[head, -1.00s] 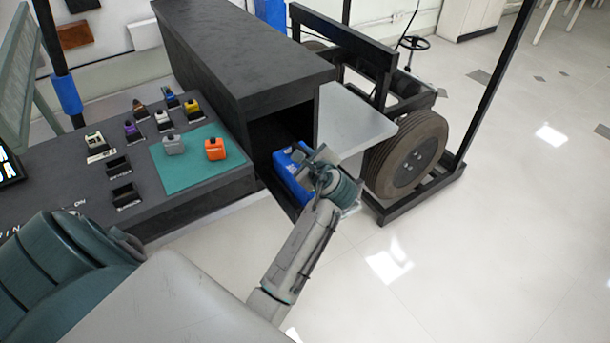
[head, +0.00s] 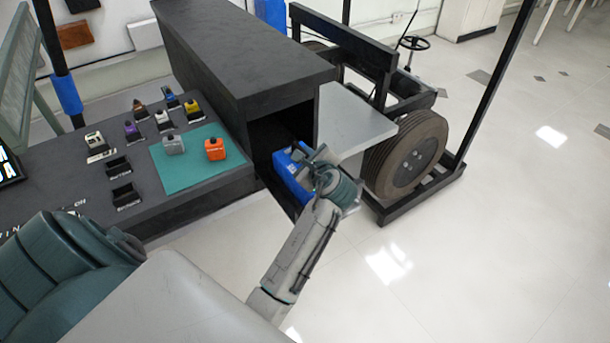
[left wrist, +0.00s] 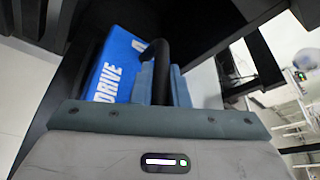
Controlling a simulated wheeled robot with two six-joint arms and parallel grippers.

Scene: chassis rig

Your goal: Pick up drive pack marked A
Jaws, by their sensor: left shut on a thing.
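The blue drive pack (head: 289,171) sits at the mouth of the black cabinet's open compartment, partly hidden by my gripper. In the left wrist view the blue pack (left wrist: 122,62) shows white lettering "DRIVE" and part of another mark that I cannot read in full. My left gripper (head: 312,164) reaches in from the front. In the left wrist view its fingers (left wrist: 160,82) are shut on the pack's dark curved handle (left wrist: 161,56). The pack's underside is hidden. My right gripper is not in view.
The black cabinet (head: 240,55) surrounds the compartment, with an open grey door (head: 352,122) to its right. A wheeled frame with a large tyre (head: 408,155) stands beyond. A bench at left holds a teal mat (head: 190,175), an orange block (head: 215,149) and several small items. The floor in front is clear.

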